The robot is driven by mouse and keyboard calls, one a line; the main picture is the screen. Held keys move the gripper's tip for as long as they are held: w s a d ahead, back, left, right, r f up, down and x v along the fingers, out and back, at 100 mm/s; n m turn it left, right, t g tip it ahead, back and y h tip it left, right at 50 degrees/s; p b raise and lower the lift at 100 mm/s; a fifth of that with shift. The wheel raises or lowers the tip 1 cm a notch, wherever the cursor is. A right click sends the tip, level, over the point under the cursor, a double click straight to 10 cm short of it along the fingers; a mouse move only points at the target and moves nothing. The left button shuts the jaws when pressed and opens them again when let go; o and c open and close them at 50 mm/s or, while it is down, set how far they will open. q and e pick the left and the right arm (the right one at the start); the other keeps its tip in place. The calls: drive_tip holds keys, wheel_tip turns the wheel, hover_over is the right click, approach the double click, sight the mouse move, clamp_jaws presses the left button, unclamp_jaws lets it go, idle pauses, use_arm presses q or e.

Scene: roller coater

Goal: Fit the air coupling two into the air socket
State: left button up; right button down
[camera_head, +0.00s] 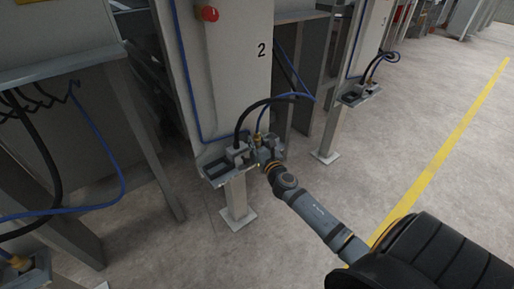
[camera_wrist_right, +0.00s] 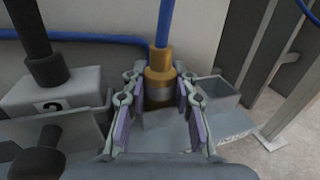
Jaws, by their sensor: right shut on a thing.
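The air coupling two is a brass fitting (camera_wrist_right: 159,88) with a blue hose rising from its top. In the right wrist view it stands upright between the two fingers of my right gripper (camera_wrist_right: 160,110), which is shut on it. In the head view the brass coupling (camera_head: 257,138) shows small, with my right gripper (camera_head: 262,153) at the shelf below panel 2. A grey surface lies under the coupling. The coupling's lower end and the air socket are not clearly visible, so I cannot tell whether they touch. My left gripper is not in view.
A grey plug block marked 2 (camera_wrist_right: 58,103), with a thick black cable, sits left of the coupling. An open grey box (camera_wrist_right: 217,93) is at its right. The shelf (camera_head: 213,172) stands on a post. Another station (camera_head: 361,94) is behind; floor at the right is clear.

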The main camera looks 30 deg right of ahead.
drive_tip(key=shift+f, duration=0.1)
drive_tip(key=c, duration=1.3)
unclamp_jaws()
drive_tip(key=shift+c, duration=0.2)
